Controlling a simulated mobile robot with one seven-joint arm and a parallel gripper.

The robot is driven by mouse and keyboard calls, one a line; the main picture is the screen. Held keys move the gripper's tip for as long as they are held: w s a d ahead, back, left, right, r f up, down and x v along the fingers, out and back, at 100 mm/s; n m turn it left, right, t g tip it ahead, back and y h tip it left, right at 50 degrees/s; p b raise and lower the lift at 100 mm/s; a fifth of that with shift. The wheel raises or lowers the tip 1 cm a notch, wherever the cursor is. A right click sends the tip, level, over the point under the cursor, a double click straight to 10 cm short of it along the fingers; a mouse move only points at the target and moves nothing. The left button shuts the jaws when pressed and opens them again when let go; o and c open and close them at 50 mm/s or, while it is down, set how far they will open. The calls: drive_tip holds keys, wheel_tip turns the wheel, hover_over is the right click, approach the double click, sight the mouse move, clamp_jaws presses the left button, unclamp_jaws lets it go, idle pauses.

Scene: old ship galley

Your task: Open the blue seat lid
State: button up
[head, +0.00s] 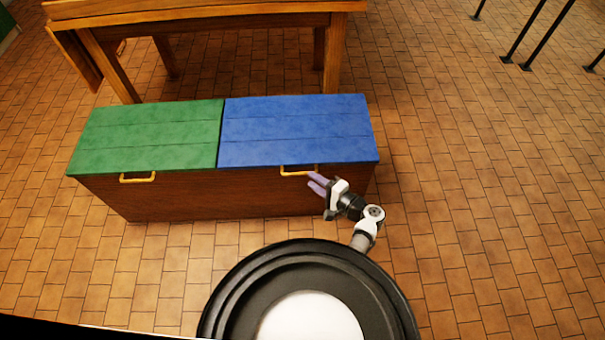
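The blue seat lid (297,128) lies flat and closed on the right half of a wooden bench chest (225,197). A yellow handle (297,172) sits at its front edge. My gripper (314,182), with purple fingers, is at the right end of this handle. The two fingers look a little apart. I cannot tell whether the handle is between them or touching them.
A green seat lid (150,135) with its own yellow handle (138,178) lies closed on the left half. A wooden table (205,17) stands behind the chest. Thin black legs (535,35) stand at the top right. The tiled floor to the right is clear.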

drive_tip(key=x, duration=0.5)
drive_tip(key=shift+w+a+b, duration=0.25)
drive_tip(key=shift+a+b, duration=0.05)
drive_tip(key=shift+b, duration=0.1)
drive_tip(key=c, duration=0.6)
drive_tip(key=shift+s+f, duration=0.1)
clamp_jaws()
